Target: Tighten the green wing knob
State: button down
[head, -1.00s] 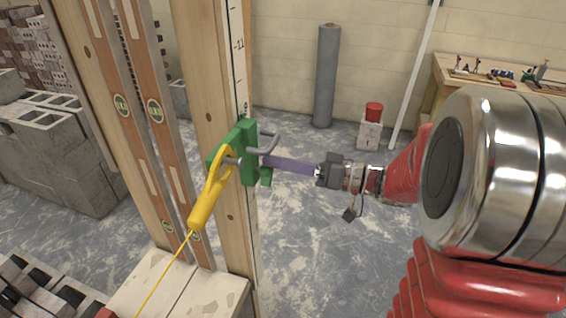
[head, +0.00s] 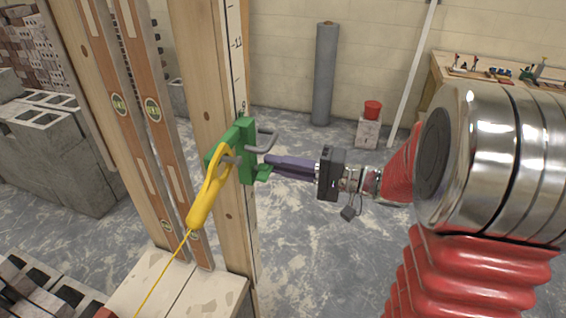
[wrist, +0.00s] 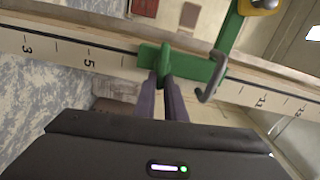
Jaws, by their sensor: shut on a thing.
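The green wing knob (head: 263,173) is on the lower right of a green clamp (head: 246,150) fixed to an upright wooden post with a marked scale. My gripper (head: 268,164), with purple fingers, reaches in from the right and is shut on the knob. In the wrist view the two fingertips (wrist: 164,80) sit either side of the knob (wrist: 163,62); the part between them is largely hidden. A grey bent hook (head: 264,142) sticks out of the clamp just above my fingers.
A yellow line holder (head: 212,190) hangs on the clamp, its taut yellow string running down left. Two spirit levels (head: 135,110) stand left of the post (head: 212,120). Concrete blocks (head: 60,150) are at left. Open floor lies behind my gripper.

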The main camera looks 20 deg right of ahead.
jog(key=shift+s+a+m, duration=0.15)
jog(key=shift+a+m, duration=0.05)
jog(key=shift+m, duration=0.2)
jog(key=c, duration=1.8)
grip_release()
jog(key=shift+d, duration=0.2)
jog(key=v, duration=1.3)
jog(key=shift+s+d, duration=0.2)
